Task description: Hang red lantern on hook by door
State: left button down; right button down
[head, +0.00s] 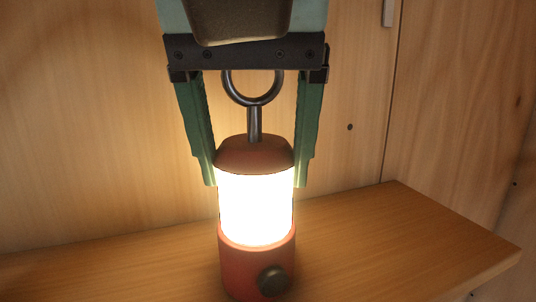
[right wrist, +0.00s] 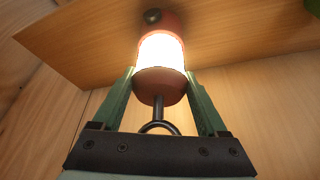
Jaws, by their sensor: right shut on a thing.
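The red lantern (head: 257,268) is upright and lit, with a glowing white middle, a dark knob low on its front and a metal ring on a stem at its top. It is at or just over the wooden shelf; I cannot tell if its base touches. My right gripper (head: 255,180) comes from above, its green fingers shut on the lantern's red cap, with the ring between the fingers below the palm. In the right wrist view the lantern (right wrist: 160,85) shows between the fingertips (right wrist: 160,75). My left gripper is not in view. No hook can be made out.
The wooden shelf (head: 400,240) runs along the plywood wall (head: 90,130) and ends in a corner at the right. Its top right of the lantern is clear. A small grey piece (head: 388,12) is on the wall at the upper right, by a vertical seam.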

jog(key=shift+a+f, duration=0.2)
jog(key=shift+f, duration=0.2)
grip_release()
jog(key=shift+r, duration=0.1)
dwell(0.4)
